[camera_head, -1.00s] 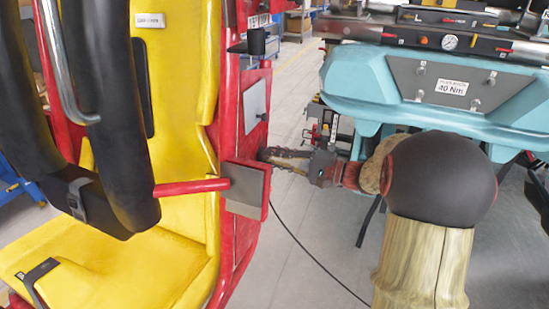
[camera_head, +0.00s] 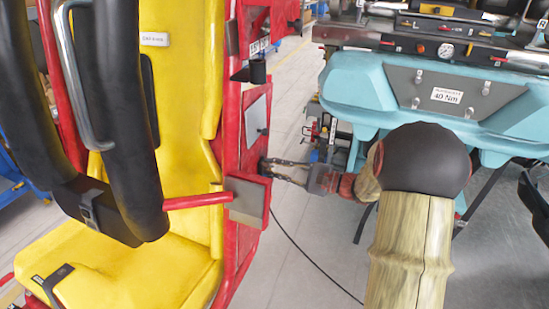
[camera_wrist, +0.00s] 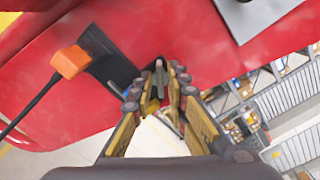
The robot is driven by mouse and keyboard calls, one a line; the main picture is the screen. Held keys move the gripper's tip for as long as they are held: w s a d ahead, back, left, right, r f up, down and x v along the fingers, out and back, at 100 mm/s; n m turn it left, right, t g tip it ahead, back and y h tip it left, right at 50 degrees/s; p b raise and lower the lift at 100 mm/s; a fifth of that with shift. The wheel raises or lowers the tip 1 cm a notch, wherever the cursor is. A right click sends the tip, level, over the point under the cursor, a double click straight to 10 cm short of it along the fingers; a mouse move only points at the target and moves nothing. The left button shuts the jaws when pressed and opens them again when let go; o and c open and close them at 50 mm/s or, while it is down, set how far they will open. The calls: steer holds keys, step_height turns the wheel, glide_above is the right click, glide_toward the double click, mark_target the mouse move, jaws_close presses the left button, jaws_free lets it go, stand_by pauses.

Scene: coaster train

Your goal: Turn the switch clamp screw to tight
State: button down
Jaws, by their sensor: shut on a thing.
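The red seat side panel (camera_head: 255,150) stands left of my gripper (camera_head: 266,166), whose fingertips meet it just above a grey plate. In the wrist view my gripper (camera_wrist: 160,80) has its two fingers closed around a small grey piece (camera_wrist: 159,72), which appears to be the switch clamp screw. The fingertips partly hide it, so I cannot tell how tight it is. A switch with an orange end (camera_wrist: 70,62) sits on a dark bracket (camera_wrist: 110,62) left of the fingertips, with a dark cable leaving it.
A yellow seat (camera_head: 180,110) with black restraints (camera_head: 125,120) fills the left. A red bar (camera_head: 198,201) and a grey plate (camera_head: 248,203) lie close below my gripper. A teal machine (camera_head: 365,90) stands behind my arm. A black cable (camera_head: 300,247) hangs to the floor.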

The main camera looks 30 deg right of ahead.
steer(key=m+p, duration=0.2)
steer(key=p, duration=0.1)
steer(key=m+p, duration=0.5)
steer(key=p, duration=0.1)
steer(key=shift+r+p, duration=0.25)
steer(key=shift+p, duration=0.15)
steer(key=m+p, duration=0.7)
steer(key=shift+f+p, duration=0.1)
steer(key=shift+p, duration=0.3)
steer(key=m+p, duration=0.9)
steer(key=m, duration=0.1)
steer(key=shift+f+m, duration=0.15)
steer(key=shift+m, duration=0.15)
steer(key=shift+f+m+p, duration=0.1)
steer(key=shift+m+p, duration=0.65)
steer(key=shift+m, duration=0.35)
steer(key=shift+s+m, duration=0.1)
steer(key=shift+m, duration=0.2)
steer(key=c, duration=2)
jaws_free()
